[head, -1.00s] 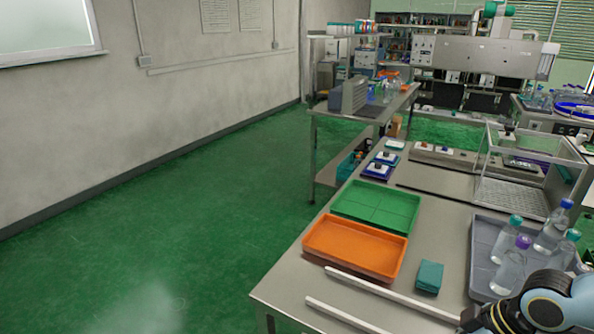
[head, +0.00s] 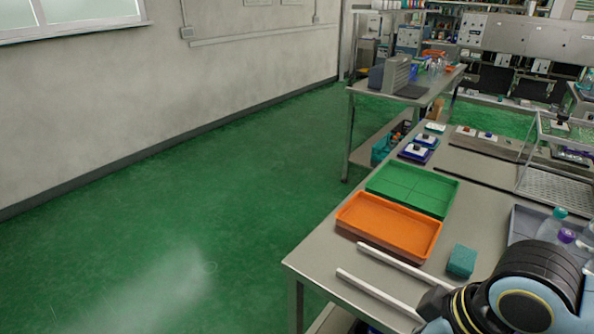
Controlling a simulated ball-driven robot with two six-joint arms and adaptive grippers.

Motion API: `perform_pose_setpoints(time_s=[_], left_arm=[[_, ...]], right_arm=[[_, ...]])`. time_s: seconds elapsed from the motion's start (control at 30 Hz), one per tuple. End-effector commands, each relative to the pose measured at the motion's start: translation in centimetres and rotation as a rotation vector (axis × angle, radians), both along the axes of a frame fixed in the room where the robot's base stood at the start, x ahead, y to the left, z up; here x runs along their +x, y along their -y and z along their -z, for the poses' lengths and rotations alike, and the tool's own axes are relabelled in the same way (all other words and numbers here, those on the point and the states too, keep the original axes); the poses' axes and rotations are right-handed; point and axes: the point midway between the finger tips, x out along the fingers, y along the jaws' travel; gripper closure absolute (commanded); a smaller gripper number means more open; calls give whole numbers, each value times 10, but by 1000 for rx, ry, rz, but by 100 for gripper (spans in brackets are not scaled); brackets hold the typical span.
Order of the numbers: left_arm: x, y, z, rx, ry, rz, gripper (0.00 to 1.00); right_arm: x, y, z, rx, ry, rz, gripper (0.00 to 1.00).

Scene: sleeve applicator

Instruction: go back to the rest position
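One of my arms (head: 520,290) shows at the lower right of the head view, over the near right part of the steel table (head: 330,262). It is a blue and black arm with yellow rings; its gripper is not visible. My other arm is out of view. The arm covers part of the table's right side.
An orange tray (head: 388,226) and a green tray (head: 412,190) lie on the table's left side. Two white rails (head: 378,294) and a teal block (head: 461,261) are nearer. Capped bottles (head: 550,224) stand at the right by a grey tray (head: 524,222). Green floor (head: 200,220) is clear at left.

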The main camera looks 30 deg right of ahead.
Motion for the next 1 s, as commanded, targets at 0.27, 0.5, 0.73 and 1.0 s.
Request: perform_pose_setpoints(time_s=[0.27,0.5,0.73,1.0], left_arm=[[-1,1,0,-1,-2,0,53],[-2,2,15,-2,-3,-1,53],[-2,2,39,-2,-4,-1,53],[-3,2,82,-2,-5,-1,53]], right_arm=[[11,-13,-63,-61,12,184,100],[13,-8,-44,-88,-8,277,100],[21,-4,29,-89,-30,280,100],[18,5,161,-93,-69,289,100]])
